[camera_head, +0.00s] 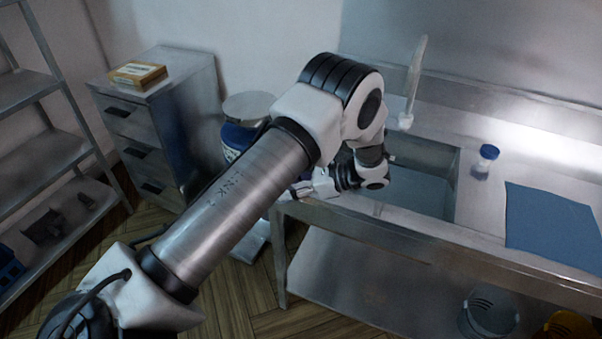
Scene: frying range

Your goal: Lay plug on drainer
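My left arm reaches in from the lower left to the front left corner of the sink. My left gripper (306,190) is small and dark at the sink's front edge, partly hidden by its own wrist. I cannot tell whether it is open or holds anything. The sink basin (425,190) is a steel recess in the counter, its left part covered by my arm. I cannot make out a plug. The bare steel surface right of the basin (482,203) may be the drainer, but I cannot tell for sure. My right gripper is not in view.
A pale upright tap (414,85) stands behind the basin. A small blue-capped container (486,160) and a blue mat (553,228) are on the counter to the right. A drawer cabinet (165,120) and a shelf rack (40,160) stand left. Buckets (487,314) sit below.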

